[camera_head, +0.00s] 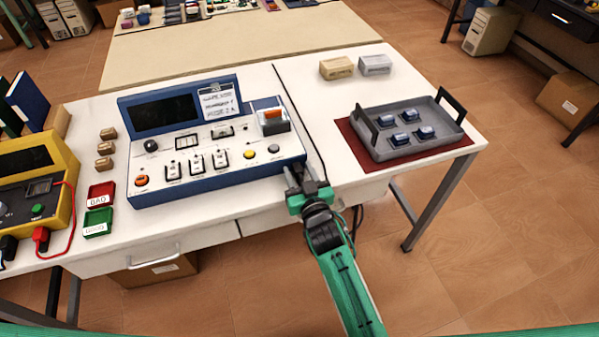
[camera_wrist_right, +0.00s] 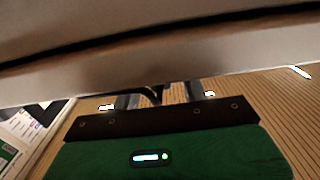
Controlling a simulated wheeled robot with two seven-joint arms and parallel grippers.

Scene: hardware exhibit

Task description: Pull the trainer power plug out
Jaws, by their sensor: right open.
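The trainer (camera_head: 215,137) is a blue and white console with a dark screen, switches and buttons, standing on the white bench. No power plug can be told for certain. My right gripper (camera_head: 296,174) is at the front right corner of the trainer, by the bench edge, with its jaws open. In the right wrist view its fingers (camera_wrist_right: 160,98) point toward a pale surface, and a thin black curved piece (camera_wrist_right: 157,92) shows between them; I cannot tell whether it is a cable or plug. My left gripper is not in view.
A dark line (camera_head: 300,115) runs along the bench right of the trainer. A grey tray (camera_head: 440,146) with several blue parts sits on a red mat (camera_head: 352,148). A yellow meter (camera_head: 35,190), red bin (camera_head: 101,195) and green bin (camera_head: 97,223) are at left.

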